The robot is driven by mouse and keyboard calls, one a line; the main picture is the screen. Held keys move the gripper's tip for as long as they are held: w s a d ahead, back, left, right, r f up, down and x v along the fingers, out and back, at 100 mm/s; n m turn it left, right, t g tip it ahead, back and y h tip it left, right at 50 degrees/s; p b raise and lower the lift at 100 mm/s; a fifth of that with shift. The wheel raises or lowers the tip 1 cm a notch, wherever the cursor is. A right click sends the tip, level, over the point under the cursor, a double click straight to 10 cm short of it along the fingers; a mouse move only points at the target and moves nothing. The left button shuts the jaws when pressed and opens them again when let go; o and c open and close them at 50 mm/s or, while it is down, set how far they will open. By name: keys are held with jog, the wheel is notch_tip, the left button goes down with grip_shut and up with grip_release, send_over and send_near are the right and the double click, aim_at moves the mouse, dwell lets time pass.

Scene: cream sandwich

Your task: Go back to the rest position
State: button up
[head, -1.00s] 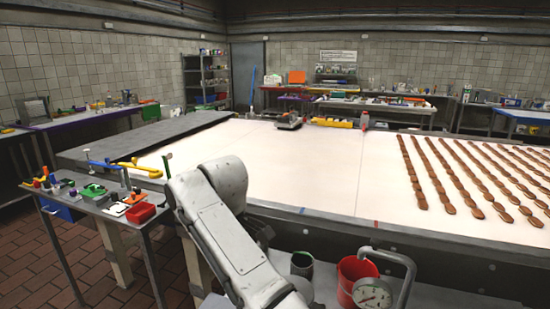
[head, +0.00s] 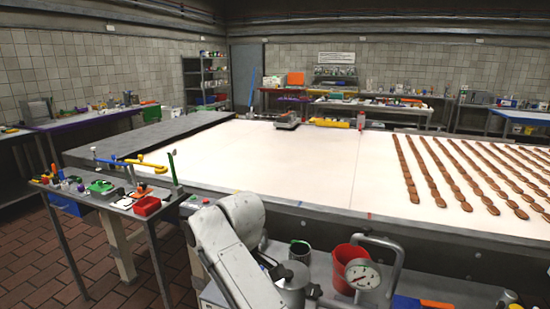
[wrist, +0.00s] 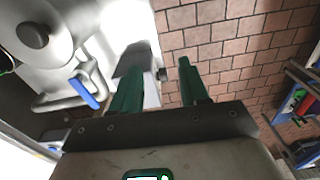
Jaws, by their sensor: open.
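My gripper (wrist: 160,70) shows in the wrist view with its two dark green fingers apart. Nothing is between the fingertips, and red floor tiles lie below and beyond them. In the head view my pale grey arm (head: 225,250) is bent at the bottom centre, in front of the long table's near edge. I cannot make out the gripper clearly there.
The long white-topped table (head: 290,165) carries rows of brown biscuits (head: 455,180) on its right. A small tool table (head: 95,195) stands left. A red bucket (head: 345,265) and a gauge (head: 362,275) are near my arm. Tiled floor (head: 50,265) is open at lower left.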

jog(key=s+d+f+m+y, duration=0.1)
jog(key=s+d+f+m, duration=0.6)
jog(key=s+d+f, duration=1.1)
jog(key=s+d+m+h, duration=0.1)
jog(key=s+d+m, duration=0.2)
jog(key=s+d, duration=0.5)
jog(key=s+d+m+t, duration=0.1)
jog(key=s+d+m, duration=0.3)
jog(key=s+d, duration=0.4)
jog(key=s, duration=0.5)
jog(key=shift+s+d+f+h, duration=0.25)
jog(key=shift+s+d+h, duration=0.05)
jog(key=shift+d+h, duration=0.1)
jog(key=shift+o, duration=0.2)
jog(key=shift+a, duration=0.1)
